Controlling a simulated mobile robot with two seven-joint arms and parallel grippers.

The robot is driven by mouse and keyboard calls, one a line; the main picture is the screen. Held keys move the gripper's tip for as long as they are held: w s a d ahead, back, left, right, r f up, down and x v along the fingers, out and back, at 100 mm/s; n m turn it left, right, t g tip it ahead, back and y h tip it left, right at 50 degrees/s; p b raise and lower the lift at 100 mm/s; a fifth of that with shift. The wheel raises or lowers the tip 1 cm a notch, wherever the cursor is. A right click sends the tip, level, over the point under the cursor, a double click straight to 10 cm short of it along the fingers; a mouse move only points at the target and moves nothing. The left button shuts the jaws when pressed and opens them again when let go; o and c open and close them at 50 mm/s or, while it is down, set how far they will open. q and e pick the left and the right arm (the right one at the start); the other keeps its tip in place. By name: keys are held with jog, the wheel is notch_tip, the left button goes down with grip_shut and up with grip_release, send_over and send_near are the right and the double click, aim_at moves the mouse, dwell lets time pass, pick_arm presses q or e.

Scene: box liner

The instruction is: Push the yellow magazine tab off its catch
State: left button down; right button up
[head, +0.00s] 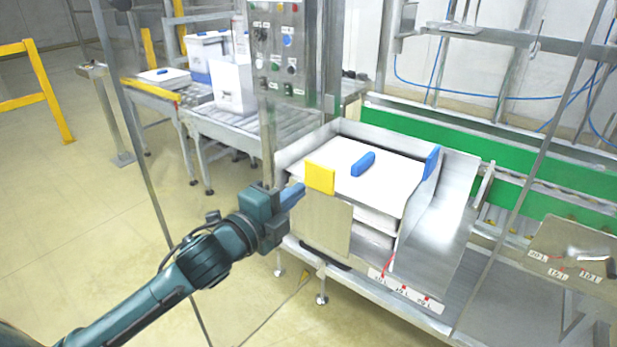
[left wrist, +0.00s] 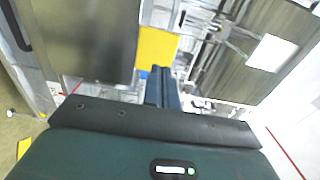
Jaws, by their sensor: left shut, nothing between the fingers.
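The yellow magazine tab (head: 320,178) stands upright at the front left edge of the magazine, above a beige front panel (head: 322,226). My left gripper (head: 297,192) is shut and empty, with its blue fingers pointing at the tab's left side. In the left wrist view the yellow tab (left wrist: 156,52) shows just beyond the shut fingertips (left wrist: 160,70). Whether the fingertips touch the tab I cannot tell. The catch itself cannot be made out. My right gripper is not in view.
A white stack (head: 375,165) with a blue block (head: 363,164) on top lies in the metal magazine. A blue tab (head: 432,162) stands at its right. A control panel post (head: 283,50) rises behind. A roller conveyor (head: 240,125) carries white boxes at the back left.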

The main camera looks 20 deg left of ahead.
aim_at(318, 176)
pick_arm(q)
jog(key=shift+p+x, duration=0.4)
jog(key=shift+x, duration=1.95)
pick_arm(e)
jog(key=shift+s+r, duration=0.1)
pick_arm(q)
jog(key=x, duration=0.5)
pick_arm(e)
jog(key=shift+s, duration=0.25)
pick_arm(q)
jog(key=shift+s+f, duration=0.1)
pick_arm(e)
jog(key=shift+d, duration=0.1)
